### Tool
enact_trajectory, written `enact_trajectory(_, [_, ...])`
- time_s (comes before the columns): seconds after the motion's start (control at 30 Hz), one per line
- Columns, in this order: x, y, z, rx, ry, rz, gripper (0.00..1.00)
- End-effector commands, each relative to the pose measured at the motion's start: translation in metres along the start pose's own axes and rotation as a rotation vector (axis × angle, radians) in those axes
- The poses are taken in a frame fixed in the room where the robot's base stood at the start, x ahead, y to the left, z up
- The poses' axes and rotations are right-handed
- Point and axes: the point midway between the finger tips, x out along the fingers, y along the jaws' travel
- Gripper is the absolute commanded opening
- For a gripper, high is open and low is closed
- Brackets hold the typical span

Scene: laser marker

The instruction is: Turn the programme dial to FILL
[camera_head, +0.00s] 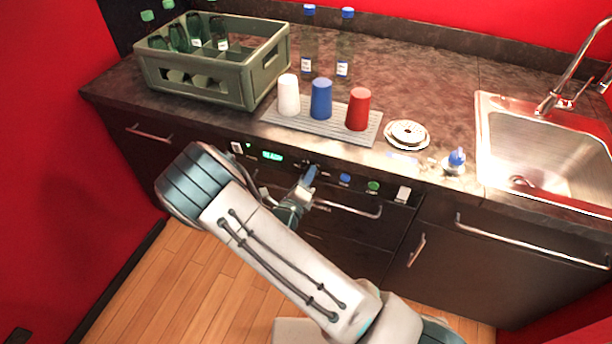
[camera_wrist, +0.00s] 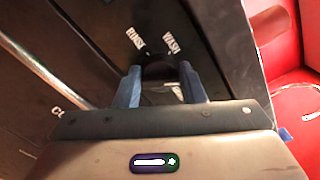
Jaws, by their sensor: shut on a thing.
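The programme dial (camera_wrist: 160,66) is a dark round knob on the black front panel, between my two blue fingers in the wrist view. My gripper (camera_wrist: 160,84) is shut on it. The labels RINSE (camera_wrist: 135,38) and WASH (camera_wrist: 171,43) show above the dial. Another white label (camera_wrist: 176,91) is partly hidden near the right finger, and I cannot read it. I cannot make out where the dial's pointer stands. In the head view my gripper (camera_head: 309,176) is at the middle of the panel, and its fingers hide most of the dial.
The panel has a lit green display (camera_head: 272,156), a blue button (camera_head: 345,179) and a green button (camera_head: 373,187). A bar handle (camera_head: 350,210) runs just below. Above, the counter holds a bottle crate (camera_head: 200,80), three cups on a grey mat (camera_head: 325,129), and a sink (camera_head: 555,150).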

Motion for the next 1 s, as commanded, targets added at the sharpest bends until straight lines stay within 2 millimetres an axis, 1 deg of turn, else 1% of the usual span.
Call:
enact_trajectory(0.33, [0.000,0.001,0.002,0.000,-0.004,0.001,0.14])
enact_trajectory(0.37, [0.000,0.001,0.002,0.001,-0.004,0.001,0.45])
enact_trajectory(0.4, [0.000,0.001,0.002,0.001,-0.003,0.001,0.56])
enact_trajectory(0.43, [0.000,0.001,0.001,0.001,-0.003,0.001,0.58])
enact_trajectory(0.7, [-0.001,0.000,0.000,0.000,-0.001,0.000,0.58])
enact_trajectory(0.77, [-0.003,0.000,0.000,0.000,-0.001,0.001,0.58])
enact_trajectory(0.87, [-0.015,0.001,0.001,0.000,-0.002,0.003,0.58])
enact_trajectory(1.0, [-0.042,0.002,0.001,0.000,-0.005,0.004,0.58])
